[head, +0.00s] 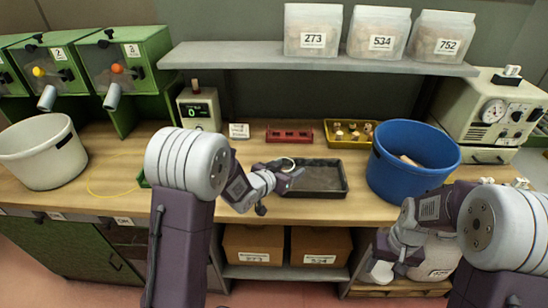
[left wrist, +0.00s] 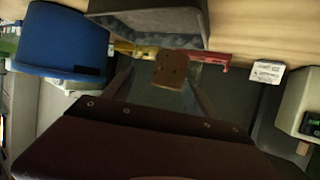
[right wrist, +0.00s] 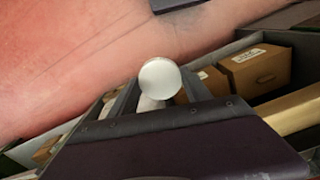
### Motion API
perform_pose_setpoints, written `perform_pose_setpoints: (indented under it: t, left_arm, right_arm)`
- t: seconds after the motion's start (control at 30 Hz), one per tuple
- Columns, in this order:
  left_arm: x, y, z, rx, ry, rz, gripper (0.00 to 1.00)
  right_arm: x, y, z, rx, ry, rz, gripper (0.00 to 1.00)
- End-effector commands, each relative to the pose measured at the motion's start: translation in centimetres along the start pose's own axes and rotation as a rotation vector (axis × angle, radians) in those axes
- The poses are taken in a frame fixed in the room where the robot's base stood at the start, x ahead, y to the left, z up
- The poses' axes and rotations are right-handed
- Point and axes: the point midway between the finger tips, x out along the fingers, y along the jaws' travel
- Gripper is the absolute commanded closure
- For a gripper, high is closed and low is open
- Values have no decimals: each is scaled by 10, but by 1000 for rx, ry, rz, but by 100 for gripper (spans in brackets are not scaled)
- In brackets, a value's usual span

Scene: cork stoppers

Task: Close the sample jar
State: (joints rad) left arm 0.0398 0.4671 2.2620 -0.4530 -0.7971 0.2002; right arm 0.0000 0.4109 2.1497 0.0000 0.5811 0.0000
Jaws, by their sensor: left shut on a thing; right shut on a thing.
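My left gripper (head: 285,176) is over the bench, above the near side of the black tray. In the left wrist view a brown, dark-pitted block that looks like a cork stopper (left wrist: 170,69) sits between its fingers, which are shut on it. My right gripper (head: 392,256) is low at the right, in front of the bench edge. It is shut on a white rounded thing (head: 382,271), which looks like the sample jar. In the right wrist view the jar shows as a pale round disc (right wrist: 160,78) between the fingers. Its sides are mostly hidden.
The black tray (head: 340,186) and blue bin (head: 414,165) stand on the bench. Behind are a red rack (head: 289,135) and a yellow tray (head: 330,141) with several corks. A white bin (head: 40,158) stands left. Cardboard boxes (head: 320,241) sit below the bench.

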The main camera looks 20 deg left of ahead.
Motion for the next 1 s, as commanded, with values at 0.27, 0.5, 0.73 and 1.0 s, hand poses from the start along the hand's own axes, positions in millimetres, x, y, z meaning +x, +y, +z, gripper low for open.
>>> perform_pose_setpoints:
  t: [0.27, 0.5, 0.73, 1.0]
  left_arm:
    - [4, 53, 18, 61, -1, 149, 100]
    - [6, 86, 28, 102, -1, 243, 100]
    - [7, 96, 31, 113, -1, 271, 100]
    - [7, 96, 31, 113, 0, 270, 100]
  right_arm:
    - [0, 0, 0, 0, 0, 0, 80]
    - [0, 0, 0, 0, 0, 0, 80]
    - [0, 0, 0, 0, 0, 0, 80]
    - [0, 0, 0, 0, 0, 0, 80]
